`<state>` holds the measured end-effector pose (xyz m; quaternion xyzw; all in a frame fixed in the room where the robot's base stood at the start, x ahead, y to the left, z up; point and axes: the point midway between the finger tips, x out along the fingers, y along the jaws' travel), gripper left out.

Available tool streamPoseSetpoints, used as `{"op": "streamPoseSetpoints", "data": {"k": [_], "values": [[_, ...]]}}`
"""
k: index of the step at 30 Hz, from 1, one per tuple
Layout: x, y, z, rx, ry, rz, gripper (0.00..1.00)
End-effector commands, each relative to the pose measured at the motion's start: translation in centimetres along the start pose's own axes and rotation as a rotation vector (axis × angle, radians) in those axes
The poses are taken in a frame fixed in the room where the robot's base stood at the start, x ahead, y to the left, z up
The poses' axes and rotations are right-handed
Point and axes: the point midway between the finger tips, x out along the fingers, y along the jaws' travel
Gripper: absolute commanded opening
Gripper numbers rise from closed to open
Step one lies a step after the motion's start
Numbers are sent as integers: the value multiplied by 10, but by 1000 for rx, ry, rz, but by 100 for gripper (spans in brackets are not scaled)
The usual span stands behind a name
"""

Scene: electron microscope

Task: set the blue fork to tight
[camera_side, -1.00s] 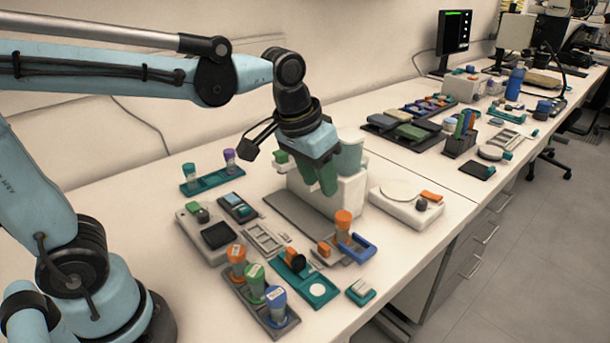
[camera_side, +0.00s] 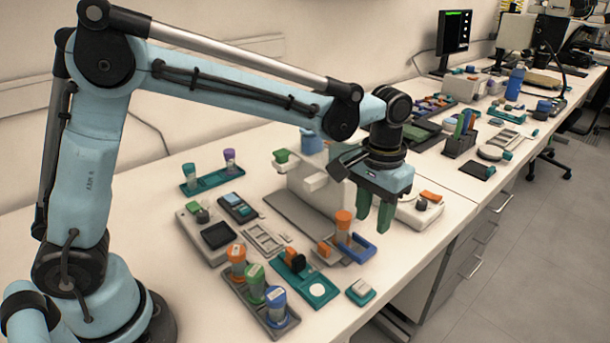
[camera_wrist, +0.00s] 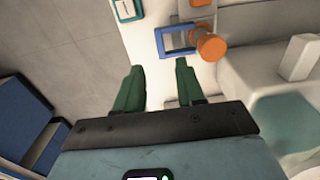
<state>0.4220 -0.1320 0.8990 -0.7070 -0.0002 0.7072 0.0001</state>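The blue fork (camera_side: 358,247) is a blue U-shaped frame lying on the bench near its front edge, beside an orange-topped post (camera_side: 343,222). In the wrist view the blue fork (camera_wrist: 178,39) is ahead of the fingers, and the orange post (camera_wrist: 210,46) stands at its right end. I cannot read any tight mark on it. My gripper (camera_side: 374,212) has two green fingers pointing down, apart and empty. It hangs above and slightly right of the fork, not touching it. In the wrist view my gripper (camera_wrist: 159,66) shows a clear gap between the fingers.
A white instrument block (camera_side: 318,190) stands left of my gripper. A white unit with a dark knob (camera_side: 420,212) is on the right. A rack of capped vials (camera_side: 262,300) and a small teal-and-white box (camera_side: 360,292) lie nearer. The bench edge is close on the right.

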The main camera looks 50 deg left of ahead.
Motion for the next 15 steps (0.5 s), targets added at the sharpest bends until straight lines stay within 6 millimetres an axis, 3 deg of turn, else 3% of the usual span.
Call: {"op": "streamPoseSetpoints", "data": {"k": [9, 15], "values": [[55, 0, 0, -1, 2, 0, 38], [76, 0, 0, -1, 2, 0, 38]]}}
